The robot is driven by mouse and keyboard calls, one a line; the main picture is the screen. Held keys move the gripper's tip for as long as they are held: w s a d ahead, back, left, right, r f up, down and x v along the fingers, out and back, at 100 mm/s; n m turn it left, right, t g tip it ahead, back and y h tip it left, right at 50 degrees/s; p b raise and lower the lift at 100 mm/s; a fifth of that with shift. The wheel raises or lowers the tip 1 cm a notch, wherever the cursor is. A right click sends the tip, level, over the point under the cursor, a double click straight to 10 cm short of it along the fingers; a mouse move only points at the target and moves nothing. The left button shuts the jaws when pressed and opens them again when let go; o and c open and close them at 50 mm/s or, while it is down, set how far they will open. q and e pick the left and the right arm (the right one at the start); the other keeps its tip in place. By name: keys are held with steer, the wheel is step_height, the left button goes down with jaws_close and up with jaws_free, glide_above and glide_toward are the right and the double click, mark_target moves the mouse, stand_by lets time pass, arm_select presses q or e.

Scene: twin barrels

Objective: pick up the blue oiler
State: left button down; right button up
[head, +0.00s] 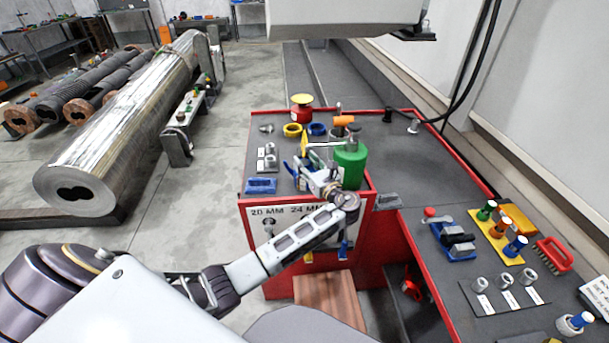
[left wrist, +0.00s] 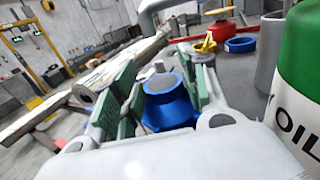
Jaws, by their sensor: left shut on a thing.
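The blue oiler (left wrist: 170,108) shows in the left wrist view as a blue tapered body with a grey top. It sits between the green-padded fingers of my left gripper (left wrist: 165,75), which is shut on it. In the head view, my left gripper (head: 312,175) is over the left part of the red-edged bench, just left of the green can. There the oiler is largely hidden by the gripper and small tools. I cannot tell whether it touches the bench top. My right gripper is not in view.
The green oil can (head: 349,168) stands close right of the gripper; its OIL label shows in the wrist view. Behind are a yellow ring (head: 292,130), a blue ring (head: 317,129) and a red can (head: 301,112).

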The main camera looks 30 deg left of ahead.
arm_select(q)
steer(key=shift+s+f, duration=0.2)
steer(key=shift+f, duration=0.4)
steer(key=shift+w+r, duration=0.15)
steer(key=shift+r, duration=0.6)
steer(key=shift+d+r, duration=0.15)
steer(key=shift+r, duration=0.75)
steer(key=v, duration=1.7)
steer(key=shift+d+r, duration=0.2)
steer(key=shift+r, duration=0.2)
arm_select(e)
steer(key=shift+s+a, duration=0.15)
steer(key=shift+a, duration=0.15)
